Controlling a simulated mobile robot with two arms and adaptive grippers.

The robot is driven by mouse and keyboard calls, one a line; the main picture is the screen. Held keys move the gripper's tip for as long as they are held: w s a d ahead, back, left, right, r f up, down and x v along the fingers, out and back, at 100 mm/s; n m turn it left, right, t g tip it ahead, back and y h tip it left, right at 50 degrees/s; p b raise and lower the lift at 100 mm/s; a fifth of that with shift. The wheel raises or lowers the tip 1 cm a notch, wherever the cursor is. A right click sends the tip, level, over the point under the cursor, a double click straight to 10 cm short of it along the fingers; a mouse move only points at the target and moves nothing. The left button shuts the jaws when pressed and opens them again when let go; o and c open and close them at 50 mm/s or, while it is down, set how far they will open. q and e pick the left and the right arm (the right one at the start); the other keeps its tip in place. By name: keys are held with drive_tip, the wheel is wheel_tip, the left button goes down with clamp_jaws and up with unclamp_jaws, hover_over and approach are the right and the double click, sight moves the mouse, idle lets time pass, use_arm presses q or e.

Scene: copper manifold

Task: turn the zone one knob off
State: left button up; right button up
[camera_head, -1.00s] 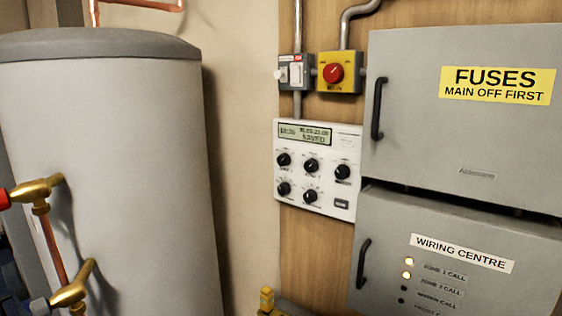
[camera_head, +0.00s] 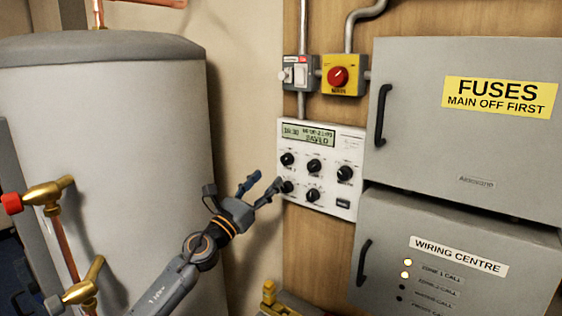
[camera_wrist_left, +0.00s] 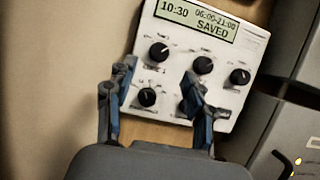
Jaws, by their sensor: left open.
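The white controller (camera_head: 322,200) hangs on the wooden board, with a display reading SAVED and black knobs in two rows. The top-left knob (camera_head: 287,160) and bottom-left knob (camera_head: 287,187) are at its left edge; the knob labels are too blurred to tell surely which is zone one. My left gripper (camera_head: 265,182) is open and empty, at the controller's lower left. In the left wrist view its fingers (camera_wrist_left: 158,75) straddle the bottom-left knob (camera_wrist_left: 146,97) in the picture, with the top-left knob (camera_wrist_left: 159,52) just beyond. The right finger partly hides the other bottom knob. I cannot tell any contact.
A yellow box with a red rotary switch (camera_head: 338,76) and a grey switch (camera_head: 295,73) sit above the controller. Grey FUSES (camera_head: 430,160) and WIRING CENTRE (camera_head: 440,235) cabinets stand to the right. A big cylinder (camera_head: 110,130) with copper pipes is left.

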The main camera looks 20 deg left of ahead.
sight(284, 161)
use_arm(q)
drive_tip(key=x, duration=0.7)
drive_tip(key=shift+w+d, duration=0.15)
drive_tip(key=shift+w, duration=0.25)
drive_tip(key=shift+c, duration=0.4)
clamp_jaws()
